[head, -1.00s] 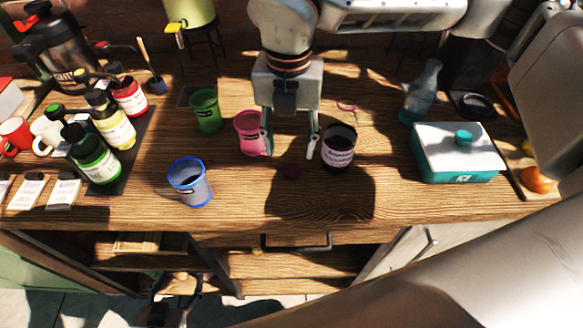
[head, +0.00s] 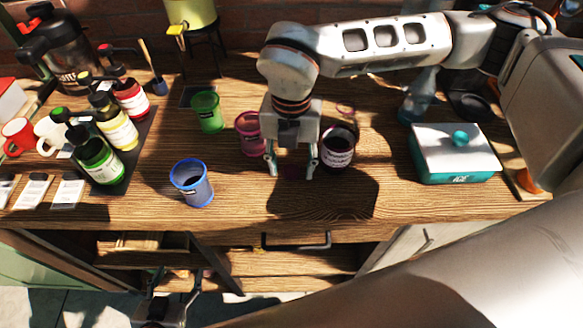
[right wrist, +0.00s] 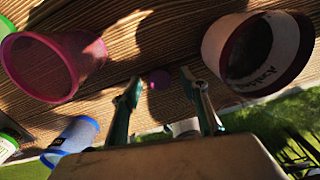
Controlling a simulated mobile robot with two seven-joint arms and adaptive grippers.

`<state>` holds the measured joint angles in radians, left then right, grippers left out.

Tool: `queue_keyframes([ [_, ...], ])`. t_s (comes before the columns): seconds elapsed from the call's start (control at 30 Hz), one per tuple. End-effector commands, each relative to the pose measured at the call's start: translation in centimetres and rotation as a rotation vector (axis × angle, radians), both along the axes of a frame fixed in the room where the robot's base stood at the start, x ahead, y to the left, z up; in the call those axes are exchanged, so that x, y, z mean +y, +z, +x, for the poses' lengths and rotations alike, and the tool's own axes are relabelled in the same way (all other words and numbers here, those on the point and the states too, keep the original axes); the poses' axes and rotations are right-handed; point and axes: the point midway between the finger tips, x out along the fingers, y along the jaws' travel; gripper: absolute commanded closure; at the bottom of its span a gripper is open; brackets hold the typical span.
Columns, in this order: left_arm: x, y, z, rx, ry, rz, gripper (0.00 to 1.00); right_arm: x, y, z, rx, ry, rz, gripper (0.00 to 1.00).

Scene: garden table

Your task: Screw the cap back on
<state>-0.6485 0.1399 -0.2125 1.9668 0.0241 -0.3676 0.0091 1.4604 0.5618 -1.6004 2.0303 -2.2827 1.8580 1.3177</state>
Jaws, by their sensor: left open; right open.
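The open jar (head: 338,158), dark with a pale label, stands upright on the wooden table; its open mouth shows in the right wrist view (right wrist: 262,50). The small purple cap (right wrist: 159,79) lies on the tabletop, apart from the jar and to its left. In the head view the cap is a dim spot in my arm's shadow. My right gripper (head: 291,173) is open and points down, its fingertips on either side of the cap; I cannot tell if they touch it. My left gripper (head: 179,276) is open and empty, low in front of the table.
A pink cup (head: 250,135) stands close left of my right gripper. A green cup (head: 207,112) and a blue cup (head: 192,186) are further left. A teal box with a white lid (head: 455,165) is on the right. The front middle of the table is clear.

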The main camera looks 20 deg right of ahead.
Motion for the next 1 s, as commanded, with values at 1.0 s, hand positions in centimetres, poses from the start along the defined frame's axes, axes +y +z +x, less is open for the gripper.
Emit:
queue_keyframes([
  [1.0,0.0,-0.5,0.0,0.002,0.0,0.001,0.37,0.0,2.3,0.1,-0.004,0.0,0.001,0.83],
])
